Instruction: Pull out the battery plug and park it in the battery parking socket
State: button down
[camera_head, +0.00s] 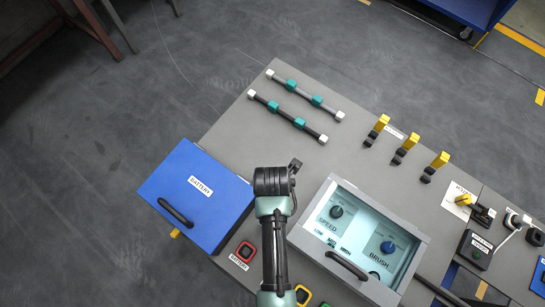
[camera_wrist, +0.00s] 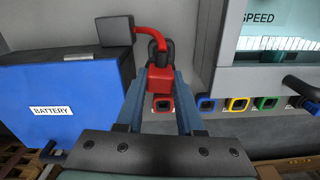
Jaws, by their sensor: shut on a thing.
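The battery plug (camera_wrist: 160,79) is a red block with a red cable that curves left to a dark block on the battery box. My gripper (camera_wrist: 160,90) is shut on it, with one blue-grey finger on each side. A dark ring shows just behind the plug; I cannot tell whether the plug is seated in it. A red-rimmed socket (camera_wrist: 162,104) shows below the plug, apart from it. In the head view a red socket (camera_head: 245,251) with a BATTERY label lies left of my arm. The plug and fingertips are hidden there behind my wrist (camera_head: 274,185).
The blue battery box (camera_head: 182,190) stands close on the left. The glass-fronted SPEED and BRUSH box (camera_head: 385,275) stands close on the right. Blue (camera_wrist: 206,103), yellow (camera_wrist: 237,103) and green (camera_wrist: 268,103) sockets line up right of the red one.

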jog(key=shift+s+f+n, duration=0.15)
jog(key=shift+s+n, duration=0.05)
jog(key=shift+n, duration=0.4)
jog(key=shift+f, duration=0.15)
notch_tip(320, 180, down, 4)
jog(key=b, duration=0.5)
jog(key=shift+f, duration=0.2)
jog(key=shift+r+p, duration=0.1)
jog(key=shift+p, duration=0.4)
jog(key=shift+f+b, duration=1)
jog(key=shift+f, duration=0.45)
jog(key=shift+c, duration=2.3)
grip_release()
notch_tip(320, 180, up, 13)
jog(key=shift+r+p, duration=0.1)
jog(key=shift+p, duration=0.75)
